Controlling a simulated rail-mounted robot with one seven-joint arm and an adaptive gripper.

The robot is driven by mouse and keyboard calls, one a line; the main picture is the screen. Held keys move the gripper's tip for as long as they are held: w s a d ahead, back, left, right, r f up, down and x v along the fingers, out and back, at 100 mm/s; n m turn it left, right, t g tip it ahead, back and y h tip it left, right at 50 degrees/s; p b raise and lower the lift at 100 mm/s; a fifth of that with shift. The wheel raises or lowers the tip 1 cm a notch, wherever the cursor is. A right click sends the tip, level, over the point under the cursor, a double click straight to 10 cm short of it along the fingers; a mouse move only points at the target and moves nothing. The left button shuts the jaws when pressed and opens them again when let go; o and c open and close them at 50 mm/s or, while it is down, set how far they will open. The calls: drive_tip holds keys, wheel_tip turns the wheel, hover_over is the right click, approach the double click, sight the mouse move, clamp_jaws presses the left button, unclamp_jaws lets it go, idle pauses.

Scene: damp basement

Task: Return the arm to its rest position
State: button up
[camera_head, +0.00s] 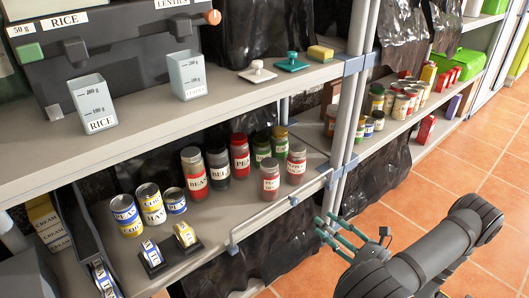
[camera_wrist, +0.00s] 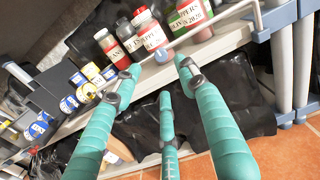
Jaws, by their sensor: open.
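My gripper (camera_head: 338,232) is at the lower right of the head view, in front of the shelf and out over the tiled floor. Its teal fingers point left toward the lower shelf and are spread apart, with nothing between them. In the wrist view my gripper (camera_wrist: 154,76) shows three teal fingers, open and empty, with shelf jars beyond their tips. My dark arm stretches off to the lower right of the head view. Whether any finger touches the shelf's front rail cannot be told.
The lower shelf (camera_head: 215,255) holds several jars (camera_head: 240,152) and cans (camera_head: 127,215) behind a front rail (camera_head: 275,210). The upper shelf (camera_head: 150,135) has two measuring cups, stampers and a sponge (camera_head: 320,53). A shelf post (camera_head: 352,100) stands beyond my gripper. Tiled floor (camera_head: 400,215) is open at right.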

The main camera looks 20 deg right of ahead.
sight(296, 204)
drive_tip(key=x, duration=1.1)
drive_tip(key=shift+f, duration=0.1)
drive_tip(key=shift+w+f+b, duration=0.1)
drive_tip(key=shift+f+b, duration=0.4)
drive_tip(key=shift+f, duration=0.05)
drive_tip(key=shift+f+b, duration=0.35)
drive_tip(key=shift+r, duration=0.15)
